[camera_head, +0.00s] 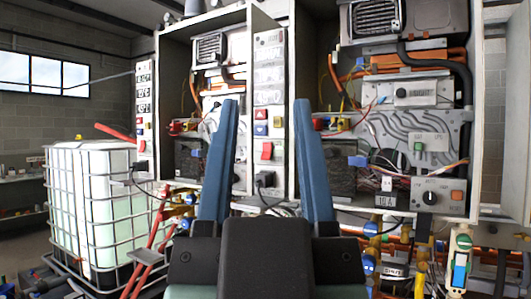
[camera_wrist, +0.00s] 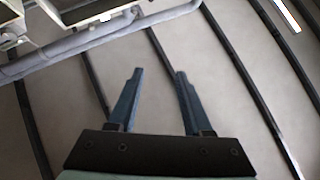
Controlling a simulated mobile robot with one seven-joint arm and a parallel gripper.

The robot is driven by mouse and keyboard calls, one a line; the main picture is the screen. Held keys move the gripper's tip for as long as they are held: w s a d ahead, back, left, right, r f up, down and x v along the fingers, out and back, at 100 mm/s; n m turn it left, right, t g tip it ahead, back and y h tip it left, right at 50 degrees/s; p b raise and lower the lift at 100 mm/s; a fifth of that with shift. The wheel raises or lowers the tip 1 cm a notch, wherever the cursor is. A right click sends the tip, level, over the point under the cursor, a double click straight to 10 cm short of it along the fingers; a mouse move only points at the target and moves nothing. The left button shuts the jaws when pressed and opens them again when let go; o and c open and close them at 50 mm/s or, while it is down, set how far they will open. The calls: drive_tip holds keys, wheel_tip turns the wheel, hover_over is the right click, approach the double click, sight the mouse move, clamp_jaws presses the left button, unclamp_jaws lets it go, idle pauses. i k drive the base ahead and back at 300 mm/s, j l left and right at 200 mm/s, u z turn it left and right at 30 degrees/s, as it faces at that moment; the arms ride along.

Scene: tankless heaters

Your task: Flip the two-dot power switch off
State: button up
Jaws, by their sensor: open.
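Two heater units with open fronts stand side by side in the head view. The centre panel (camera_head: 269,75) carries labels, small coloured buttons and a red rocker switch (camera_head: 266,151). A narrower left panel (camera_head: 144,90) carries similar labels and a red switch (camera_head: 140,124). I cannot make out dot marks, so I cannot tell which is the two-dot power switch. My gripper (camera_head: 267,105) is open and empty, its blue fingers pointing up in front of the units.
A caged white tank (camera_head: 92,205) stands at the left, beside a red ladder-like frame (camera_head: 150,250). A grey pipe (camera_wrist: 75,43) crosses the wrist view's upper left.

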sight(267, 151)
drive_tip(key=i+j+z, duration=0.45)
drive_tip(key=i, duration=0.2)
drive_tip(key=i+j+z, duration=0.5)
drive_tip(key=j, duration=0.2)
